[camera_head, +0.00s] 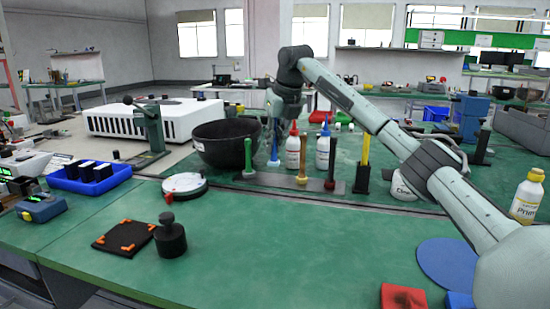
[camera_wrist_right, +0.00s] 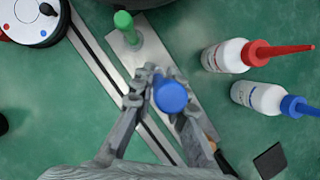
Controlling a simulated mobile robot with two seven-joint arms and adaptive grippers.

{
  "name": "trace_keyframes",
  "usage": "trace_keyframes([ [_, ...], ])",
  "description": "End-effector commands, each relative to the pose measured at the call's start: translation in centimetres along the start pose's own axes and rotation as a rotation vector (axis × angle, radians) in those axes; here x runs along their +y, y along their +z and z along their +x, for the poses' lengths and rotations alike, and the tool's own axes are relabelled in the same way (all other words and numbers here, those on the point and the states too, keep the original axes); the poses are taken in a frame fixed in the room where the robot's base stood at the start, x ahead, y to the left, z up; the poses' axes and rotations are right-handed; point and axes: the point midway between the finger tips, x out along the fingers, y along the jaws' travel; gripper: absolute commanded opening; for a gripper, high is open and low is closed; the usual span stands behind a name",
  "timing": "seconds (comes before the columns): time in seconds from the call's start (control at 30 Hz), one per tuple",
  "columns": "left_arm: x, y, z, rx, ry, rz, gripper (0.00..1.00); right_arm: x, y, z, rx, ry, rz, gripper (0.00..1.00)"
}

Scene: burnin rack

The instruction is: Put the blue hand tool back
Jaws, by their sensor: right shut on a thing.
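The blue hand tool (camera_head: 274,145) is upright under my right gripper (camera_head: 284,112) in the head view. In the right wrist view its round blue end (camera_wrist_right: 171,95) sits between the two fingertips of my right gripper (camera_wrist_right: 165,92), which is shut on it. A grey metal rack strip (camera_head: 268,179) lies below and shows under the tool in the wrist view. In the head view the tool's lower end appears above the strip's line; I cannot tell the exact gap. A green tool (camera_head: 249,157) and a wooden-coloured tool (camera_head: 302,158) stand on the strip. My left gripper is not in view.
A red-capped bottle (camera_head: 292,152) and a blue-capped bottle (camera_head: 323,153) stand close behind the strip. A black bowl (camera_head: 225,143) is at its left. A yellow-handled tool (camera_head: 365,150) stands at its right. The green bench front (camera_head: 290,250) is mostly clear.

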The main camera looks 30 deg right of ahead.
Motion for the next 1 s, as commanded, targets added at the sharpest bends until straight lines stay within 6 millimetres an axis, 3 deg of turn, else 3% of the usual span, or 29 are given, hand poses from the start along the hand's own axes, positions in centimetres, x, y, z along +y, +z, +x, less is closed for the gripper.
trace_keyframes([
  [0.17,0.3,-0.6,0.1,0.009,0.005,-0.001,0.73,-0.5,-0.2,0.9,0.000,0.000,-0.001,0.00],
  [0.4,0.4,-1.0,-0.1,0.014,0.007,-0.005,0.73,-0.5,-1.5,3.8,0.000,0.000,-0.001,0.00],
  [0.77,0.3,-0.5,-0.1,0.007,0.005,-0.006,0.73,-0.4,-1.7,4.2,-0.001,0.000,0.000,0.00],
  [0.8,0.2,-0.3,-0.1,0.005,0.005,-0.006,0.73,-0.4,-1.6,4.2,-0.001,0.001,0.000,0.17],
  [0.93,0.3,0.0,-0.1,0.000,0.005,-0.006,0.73,-0.4,-1.6,4.2,-0.001,0.001,0.000,0.33],
  [1.0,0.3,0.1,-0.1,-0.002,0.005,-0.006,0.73,-0.4,-1.6,4.2,-0.001,0.000,0.000,0.34],
])
